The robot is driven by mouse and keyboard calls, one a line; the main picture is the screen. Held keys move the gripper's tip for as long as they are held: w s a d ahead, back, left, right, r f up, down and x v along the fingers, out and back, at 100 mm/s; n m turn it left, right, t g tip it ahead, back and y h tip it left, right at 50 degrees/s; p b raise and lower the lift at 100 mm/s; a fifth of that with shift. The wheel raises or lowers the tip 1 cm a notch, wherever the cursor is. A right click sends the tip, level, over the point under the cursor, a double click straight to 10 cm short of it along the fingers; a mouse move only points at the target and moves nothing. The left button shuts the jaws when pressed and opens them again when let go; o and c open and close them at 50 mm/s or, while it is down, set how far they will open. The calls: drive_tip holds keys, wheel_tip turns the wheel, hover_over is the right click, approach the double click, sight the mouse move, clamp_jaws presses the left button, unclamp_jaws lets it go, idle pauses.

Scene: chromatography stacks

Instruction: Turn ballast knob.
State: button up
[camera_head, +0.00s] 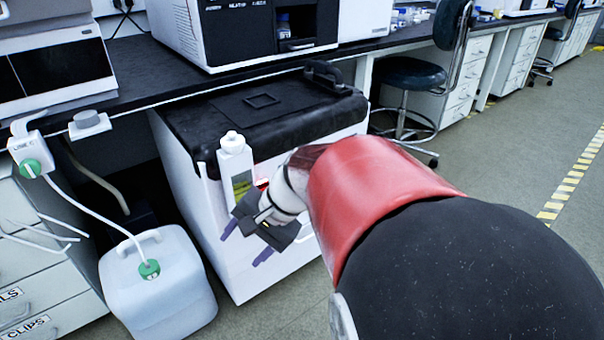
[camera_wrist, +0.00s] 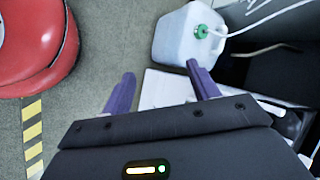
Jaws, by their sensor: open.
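No part clearly marked as the ballast knob shows. A white cabinet (camera_head: 185,165) with a black padded lid (camera_head: 215,110) stands on the floor under the bench. A white upright fitting with a round knob-like top (camera_head: 232,143) stands at its front, with a yellow-green window below. I cannot tell whether this top is the ballast knob. My gripper (camera_head: 246,243) is in front of the cabinet, below that top, its purple fingers apart and pointing down. It hides part of the cabinet front. In the wrist view my gripper (camera_wrist: 160,72) is open with nothing between its fingers.
A white jug (camera_head: 160,285) with a green cap and tube stands left of the cabinet; it also shows in the wrist view (camera_wrist: 180,45). A stool (camera_head: 410,75) stands behind. The floor at right is clear.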

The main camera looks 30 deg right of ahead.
drive_tip(key=w+d+f+m+t+y, duration=0.3)
drive_tip(key=w+d+m, duration=0.3)
drive_tip(key=w+m, duration=0.1)
drive_tip(key=w+d+f+m+t+h+b, duration=0.1)
drive_tip(key=d+f+m+t+h, duration=0.25)
drive_tip(key=d+m+t, duration=0.75)
drive_tip(key=w+d+f+m+h+b, duration=0.2)
drive_tip(key=d+f+m+h, duration=0.3)
drive_tip(key=d, duration=1.2)
drive_tip(key=w+r+m+y, duration=0.1)
drive_tip(key=w+r, duration=0.1)
drive_tip(key=w, duration=0.5)
drive_tip(key=shift+w+a, duration=0.15)
drive_tip(key=shift+a, duration=0.05)
drive_tip(key=shift+r, duration=0.1)
drive_tip(key=c, duration=1)
